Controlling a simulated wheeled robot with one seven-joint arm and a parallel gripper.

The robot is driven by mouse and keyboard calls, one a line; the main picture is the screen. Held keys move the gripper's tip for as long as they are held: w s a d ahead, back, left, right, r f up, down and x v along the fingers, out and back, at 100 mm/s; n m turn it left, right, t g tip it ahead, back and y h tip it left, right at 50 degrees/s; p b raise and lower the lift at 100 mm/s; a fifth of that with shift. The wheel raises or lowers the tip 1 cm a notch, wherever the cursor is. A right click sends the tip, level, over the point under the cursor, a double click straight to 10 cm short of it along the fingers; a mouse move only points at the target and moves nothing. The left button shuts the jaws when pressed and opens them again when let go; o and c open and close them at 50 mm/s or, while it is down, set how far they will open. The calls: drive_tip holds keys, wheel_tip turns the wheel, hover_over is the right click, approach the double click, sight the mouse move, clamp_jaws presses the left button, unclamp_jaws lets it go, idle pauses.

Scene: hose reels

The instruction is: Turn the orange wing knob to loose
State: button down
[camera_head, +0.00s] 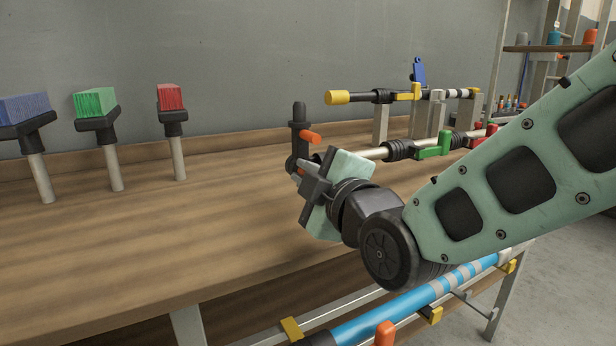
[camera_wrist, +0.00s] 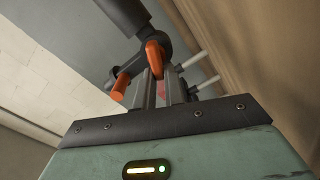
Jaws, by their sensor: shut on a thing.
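The orange wing knob (camera_wrist: 155,57) is on a black fitting (camera_wrist: 138,62) in the wrist view. In the head view my gripper and the fitting hide most of it. My gripper (camera_wrist: 158,76) is shut on the knob's wing, with the two grey fingers on either side of it. In the head view my gripper (camera_head: 296,172) reaches the black fitting (camera_head: 299,120) from the lower right. A separate orange peg (camera_head: 311,137) sticks out of the fitting; this orange peg (camera_wrist: 121,88) is left of the fingers in the wrist view.
A grey pole (camera_head: 368,153) with a green lever (camera_head: 434,150) runs right from behind my gripper. Behind it lies a yellow-ended pole (camera_head: 338,97) on stands. Blue, green (camera_head: 95,102) and red brushes stand at left. The bench (camera_head: 180,220) middle is clear.

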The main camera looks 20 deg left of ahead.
drive_tip(key=n, duration=0.1)
drive_tip(key=f+n, duration=0.1)
drive_tip(key=n, duration=0.3)
drive_tip(key=shift+w+d+f, duration=0.15)
drive_tip(key=shift+d+f, duration=0.05)
drive_tip(key=shift+f, duration=0.05)
drive_tip(key=shift+f+n, duration=0.1)
drive_tip(key=shift+n, duration=1)
drive_tip(key=shift+w, duration=0.1)
drive_tip(key=shift+d, duration=0.1)
drive_tip(key=c, duration=1.5)
unclamp_jaws()
drive_tip(key=shift+r+n, duration=0.2)
drive_tip(key=shift+n, duration=0.1)
drive_tip(key=shift+s, duration=0.2)
